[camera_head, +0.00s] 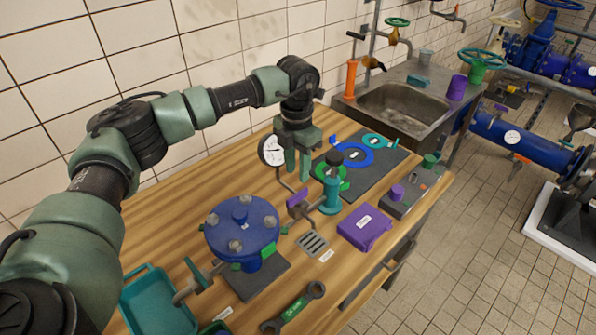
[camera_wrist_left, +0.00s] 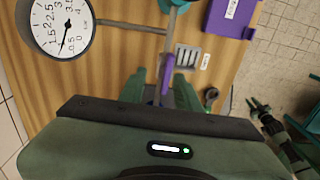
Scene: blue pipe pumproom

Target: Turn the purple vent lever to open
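The purple vent lever (camera_head: 297,198) stands on a thin pipe beside a teal cylinder (camera_head: 331,192), left of it in the head view. My left gripper (camera_head: 298,174) points down just above the lever. Its fingers are apart. In the left wrist view the purple lever (camera_wrist_left: 166,76) appears between the two green fingers (camera_wrist_left: 160,92) of that gripper; I cannot tell whether they touch it. A round white pressure gauge (camera_head: 271,150) is joined to the same piping. What seems to be my right gripper (camera_wrist_left: 258,105) shows small and dark at the right of the left wrist view.
A blue flanged vessel (camera_head: 243,228) stands left of the lever. A purple box (camera_head: 364,228) and a small drain grate (camera_head: 312,242) lie on the bench in front. A wrench (camera_head: 294,306) and a teal tray (camera_head: 158,308) are near the front edge. A sink (camera_head: 400,107) is behind.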

